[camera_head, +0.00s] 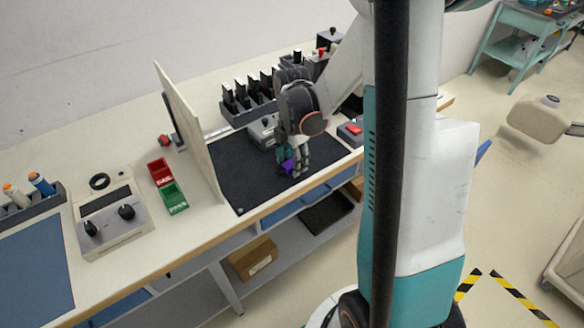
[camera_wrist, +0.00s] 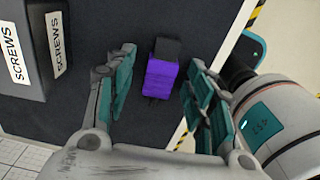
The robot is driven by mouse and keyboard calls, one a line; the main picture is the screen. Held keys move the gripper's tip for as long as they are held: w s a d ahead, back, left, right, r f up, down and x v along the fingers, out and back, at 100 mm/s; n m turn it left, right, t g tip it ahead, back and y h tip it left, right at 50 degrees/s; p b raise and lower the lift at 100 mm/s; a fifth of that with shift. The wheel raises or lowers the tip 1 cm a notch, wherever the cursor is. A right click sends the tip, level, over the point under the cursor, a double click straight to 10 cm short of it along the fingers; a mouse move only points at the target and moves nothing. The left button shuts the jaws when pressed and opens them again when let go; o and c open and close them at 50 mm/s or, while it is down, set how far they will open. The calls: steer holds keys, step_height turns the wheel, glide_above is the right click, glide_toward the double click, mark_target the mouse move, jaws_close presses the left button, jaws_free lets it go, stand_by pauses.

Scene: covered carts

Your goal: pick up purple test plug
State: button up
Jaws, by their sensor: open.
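The purple test plug (camera_wrist: 160,79) is a small purple block with a black end. In the wrist view it lies on the dark mat (camera_wrist: 110,28), between and a little beyond the open fingers of my gripper (camera_wrist: 157,88). The right fingers look closer to it than the left ones, and I see no clear contact. In the head view the purple plug (camera_head: 288,165) is partly hidden by my gripper (camera_head: 291,163), which is low over the black mat near the bench's front edge.
A grey box labelled SCREWS (camera_wrist: 30,50) stands left of the plug in the wrist view. In the head view an upright panel (camera_head: 188,130) borders the mat's left side. A grey device (camera_head: 262,133) and a red-buttoned box (camera_head: 350,132) flank my gripper.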

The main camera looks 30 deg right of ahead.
steer(key=c, duration=1.1)
steer(key=shift+c, duration=0.2)
steer(key=shift+r, duration=0.1)
